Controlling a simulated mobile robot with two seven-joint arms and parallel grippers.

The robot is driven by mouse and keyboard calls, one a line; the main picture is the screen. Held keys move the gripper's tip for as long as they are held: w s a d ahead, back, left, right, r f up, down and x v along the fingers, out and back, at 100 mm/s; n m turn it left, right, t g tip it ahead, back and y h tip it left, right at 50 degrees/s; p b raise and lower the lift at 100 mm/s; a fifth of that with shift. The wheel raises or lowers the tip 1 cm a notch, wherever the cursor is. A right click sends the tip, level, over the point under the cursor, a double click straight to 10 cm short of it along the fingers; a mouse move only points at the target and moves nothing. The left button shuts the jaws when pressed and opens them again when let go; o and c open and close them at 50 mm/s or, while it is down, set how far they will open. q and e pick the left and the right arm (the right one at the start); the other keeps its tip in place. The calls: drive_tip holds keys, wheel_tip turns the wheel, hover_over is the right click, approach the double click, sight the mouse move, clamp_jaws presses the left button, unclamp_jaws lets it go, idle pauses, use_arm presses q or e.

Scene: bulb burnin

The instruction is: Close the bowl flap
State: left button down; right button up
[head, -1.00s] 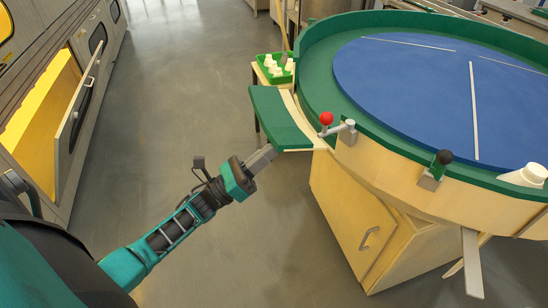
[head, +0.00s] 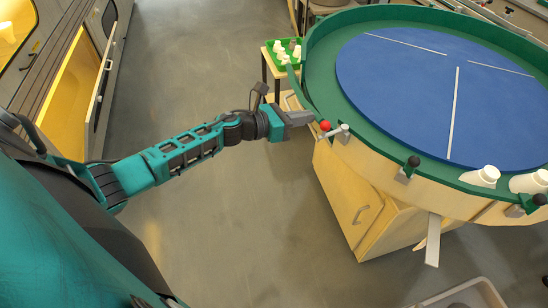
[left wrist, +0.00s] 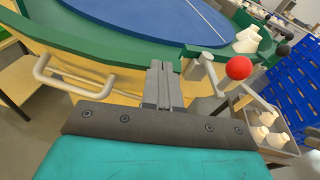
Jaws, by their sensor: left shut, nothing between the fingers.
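The bowl (head: 318,88) is a large round green-rimmed bowl with a pale wooden outer wall and a blue disc inside. Its flap (head: 293,84) is swung up near the left of the rim and shows as a narrow green strip, partly hidden by my gripper. I cannot tell whether it sits fully flush. My left gripper (head: 305,118) is shut and empty, its tips close to the flap. In the left wrist view the fingers (left wrist: 161,75) point at the green rim; contact is unclear. A red-knobbed lever (head: 325,126) is just right of the fingertips. My right gripper is out of view.
A black-knobbed lever (head: 413,162) and white bulbs (head: 481,176) are along the near rim. A green tray (head: 283,50) of white bulbs stands behind the flap. A cabinet (head: 348,198) is under the bowl. Blue crates (left wrist: 293,85) stand at right. The floor at left is clear.

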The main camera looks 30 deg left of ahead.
use_arm(q)
drive_tip(key=shift+w+d+r+b, duration=0.2)
drive_tip(key=shift+w+d+r, duration=0.05)
drive_tip(key=shift+w+d, duration=0.35)
drive_tip(key=shift+w+d+r+b, duration=0.25)
drive_tip(key=shift+w+d, duration=0.25)
drive_tip(key=shift+w, duration=0.25)
drive_tip(key=shift+w+d+r+b, duration=0.2)
drive_tip(key=shift+w+d+r, duration=0.05)
drive_tip(key=shift+w+d, duration=0.35)
drive_tip(key=shift+w, duration=0.1)
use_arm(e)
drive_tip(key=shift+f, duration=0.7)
use_arm(q)
drive_tip(key=shift+r, duration=0.1)
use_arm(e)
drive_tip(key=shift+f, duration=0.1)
